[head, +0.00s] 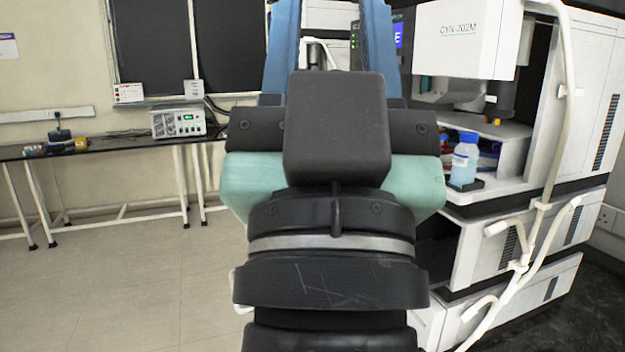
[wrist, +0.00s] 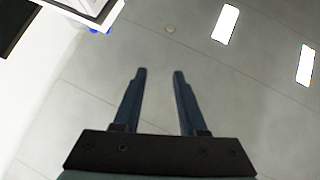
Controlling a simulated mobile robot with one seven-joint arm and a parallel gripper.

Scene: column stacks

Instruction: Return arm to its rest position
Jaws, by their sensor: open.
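My gripper shows in the wrist view (wrist: 159,72) with its two dark blue fingers apart and nothing between them. Beyond the fingers lies bare grey floor. In the head view my arm stands large in the centre, and my gripper's two blue fingers (head: 332,40) rise upward at the top, spread apart. The fingertips are cut off by the top edge of the head view. My arm hides part of the instrument and the floor behind it.
A tall white instrument stack (head: 465,40) stands close on the right, with a blue-capped bottle (head: 465,160) on its ledge and white tubing (head: 560,130) in front. A black-topped bench (head: 100,148) with a small device (head: 178,122) stands at the back left. The left floor (head: 120,270) is clear.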

